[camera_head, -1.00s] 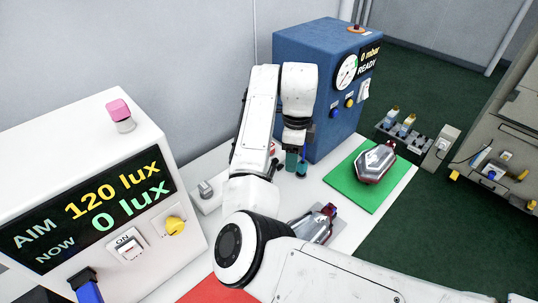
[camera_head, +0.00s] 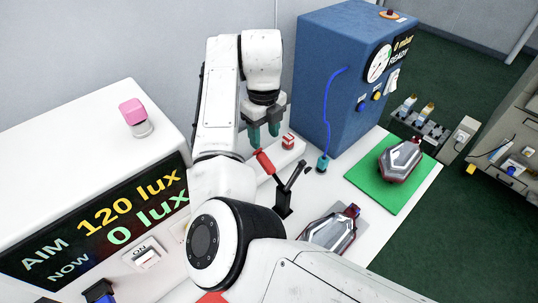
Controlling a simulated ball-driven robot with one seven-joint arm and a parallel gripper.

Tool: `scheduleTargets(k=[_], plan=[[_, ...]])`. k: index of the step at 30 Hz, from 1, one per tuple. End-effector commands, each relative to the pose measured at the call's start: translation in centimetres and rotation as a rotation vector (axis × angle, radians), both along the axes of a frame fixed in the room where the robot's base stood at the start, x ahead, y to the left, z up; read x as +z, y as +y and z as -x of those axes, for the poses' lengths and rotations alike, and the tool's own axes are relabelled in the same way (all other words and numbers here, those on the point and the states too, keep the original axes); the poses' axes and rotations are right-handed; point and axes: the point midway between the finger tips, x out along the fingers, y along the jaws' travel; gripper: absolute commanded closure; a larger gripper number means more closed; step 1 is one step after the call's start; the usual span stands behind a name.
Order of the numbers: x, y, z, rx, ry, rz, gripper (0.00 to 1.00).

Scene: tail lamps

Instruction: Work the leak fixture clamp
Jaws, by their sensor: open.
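The clamp has a red handle (camera_head: 265,162) tilted up to the left and a black upright body (camera_head: 284,198). Its black arm tilts up to the right. A tail lamp (camera_head: 334,230) lies just right of the clamp, partly hidden by my arm. My gripper (camera_head: 264,133) has teal fingertips pointing down. It is open, with nothing seen between the fingers, and its tips appear just above the red handle's upper end; I cannot tell whether they touch. The blue leak tester (camera_head: 338,85) reads 0 mbar READY. Its blue hose ends in a teal connector (camera_head: 323,163).
A second tail lamp (camera_head: 400,160) lies on a green mat (camera_head: 375,192) at the right. The white lux box (camera_head: 85,150) fills the left. A red button (camera_head: 288,141) sits behind the clamp. My arm covers much of the middle.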

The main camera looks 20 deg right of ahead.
Motion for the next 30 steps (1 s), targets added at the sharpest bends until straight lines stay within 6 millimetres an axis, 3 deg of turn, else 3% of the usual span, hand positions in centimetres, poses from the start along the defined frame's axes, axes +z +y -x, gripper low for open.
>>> scheduleTargets(k=[18,30], plan=[[-9.4,-0.1,0.1,0.001,0.004,0.0,0.47],[-10.5,-0.1,0.1,0.0,0.001,-0.001,0.47]])
